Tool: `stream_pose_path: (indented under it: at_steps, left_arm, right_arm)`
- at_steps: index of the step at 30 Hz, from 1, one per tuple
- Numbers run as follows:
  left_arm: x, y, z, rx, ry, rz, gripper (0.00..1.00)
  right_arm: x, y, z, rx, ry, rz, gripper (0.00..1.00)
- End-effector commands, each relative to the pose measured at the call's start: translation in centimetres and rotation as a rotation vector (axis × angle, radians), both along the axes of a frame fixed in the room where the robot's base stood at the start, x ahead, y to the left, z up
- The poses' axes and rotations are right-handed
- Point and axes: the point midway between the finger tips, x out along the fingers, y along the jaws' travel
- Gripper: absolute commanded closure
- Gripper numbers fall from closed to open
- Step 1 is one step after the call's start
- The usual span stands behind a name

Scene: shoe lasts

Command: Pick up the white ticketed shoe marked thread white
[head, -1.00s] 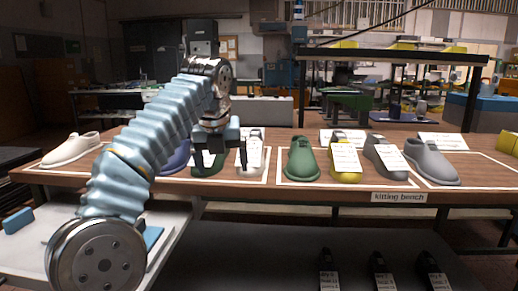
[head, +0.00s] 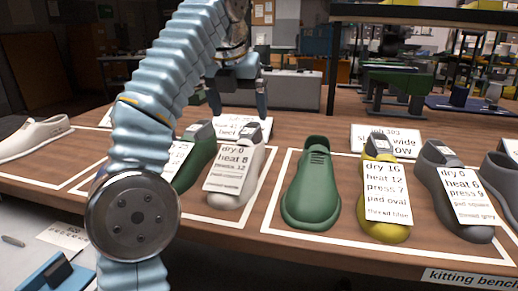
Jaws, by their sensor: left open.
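A white shoe (head: 228,201) with a paper ticket stands on the bench, left of centre. Another white shoe (head: 30,139), with no ticket in sight, lies at the far left. My right gripper is out of view.
A ticketed green shoe (head: 197,165) stands close left of the white one, partly behind my arm. To the right are a plain green shoe (head: 312,190), a ticketed yellow shoe (head: 383,232) and a ticketed grey shoe (head: 433,177). A sign card (head: 243,129) stands behind the white shoe.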

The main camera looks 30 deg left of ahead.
Motion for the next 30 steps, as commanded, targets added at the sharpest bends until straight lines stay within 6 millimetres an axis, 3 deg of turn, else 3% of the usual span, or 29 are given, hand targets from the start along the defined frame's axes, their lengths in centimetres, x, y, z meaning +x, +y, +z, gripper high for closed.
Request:
stream_pose_path:
  at_steps: [5, 15, 23, 30]
  left_arm:
    - [0.4, 0.3, -1.0, 0.003, 0.002, 0.002, 0.07]
    - [2.7, 0.8, -6.7, 0.001, 0.003, 0.002, 0.07]
    - [3.8, 1.1, -8.8, 0.000, 0.002, 0.002, 0.07]
    - [5.5, 1.6, -12.0, 0.000, 0.002, 0.000, 0.07]
  right_arm:
    - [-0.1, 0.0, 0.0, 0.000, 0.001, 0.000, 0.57]
    - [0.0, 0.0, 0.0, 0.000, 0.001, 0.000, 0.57]
    - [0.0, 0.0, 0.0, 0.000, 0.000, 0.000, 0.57]
    - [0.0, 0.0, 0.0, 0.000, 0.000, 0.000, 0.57]
